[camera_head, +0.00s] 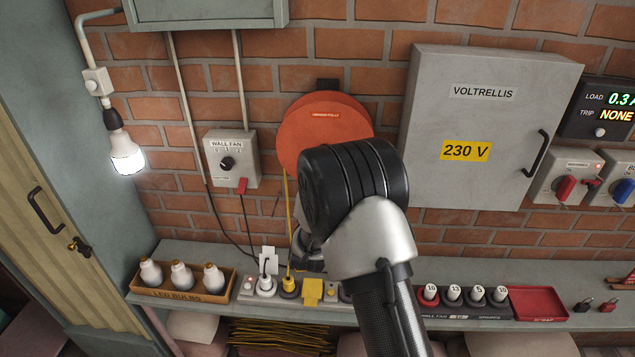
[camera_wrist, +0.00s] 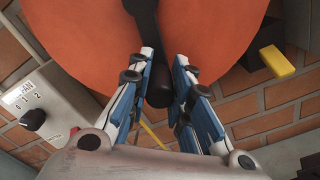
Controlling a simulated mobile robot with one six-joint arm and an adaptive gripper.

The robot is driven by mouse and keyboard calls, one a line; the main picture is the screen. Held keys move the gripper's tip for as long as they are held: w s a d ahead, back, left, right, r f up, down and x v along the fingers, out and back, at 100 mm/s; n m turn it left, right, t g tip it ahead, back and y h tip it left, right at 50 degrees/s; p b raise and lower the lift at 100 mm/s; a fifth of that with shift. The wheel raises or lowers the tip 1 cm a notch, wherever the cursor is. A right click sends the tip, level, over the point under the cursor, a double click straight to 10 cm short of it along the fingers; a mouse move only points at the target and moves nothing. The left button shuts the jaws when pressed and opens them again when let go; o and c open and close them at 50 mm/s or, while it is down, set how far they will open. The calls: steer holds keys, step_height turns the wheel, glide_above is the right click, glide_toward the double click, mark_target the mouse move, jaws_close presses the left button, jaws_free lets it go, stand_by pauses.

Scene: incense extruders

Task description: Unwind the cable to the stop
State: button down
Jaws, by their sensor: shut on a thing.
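An orange cable reel (camera_head: 318,125) is mounted on the brick wall; my arm covers its lower right in the head view. It fills the top of the wrist view (camera_wrist: 85,45). A yellow cable (camera_head: 287,215) hangs from it to a yellow plug (camera_head: 289,285) in the socket strip on the shelf. A short piece of cable also shows in the wrist view (camera_wrist: 152,132). My gripper (camera_wrist: 164,57), with blue-sided fingers, is shut on a black handle (camera_wrist: 160,92) in front of the reel. My arm hides the gripper in the head view.
A yellow block (camera_wrist: 277,61) sits on a black bracket beside the reel. The wall fan switch box (camera_head: 232,158) is left of the reel. A grey Voltrellis cabinet (camera_head: 490,120) is at right. Below, the shelf holds a bulb box (camera_head: 178,292) and a red tray (camera_head: 538,304).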

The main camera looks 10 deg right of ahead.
steer(key=c, duration=1.4)
jaws_free()
steer(key=v, duration=1.2)
steer(key=shift+r, duration=0.1)
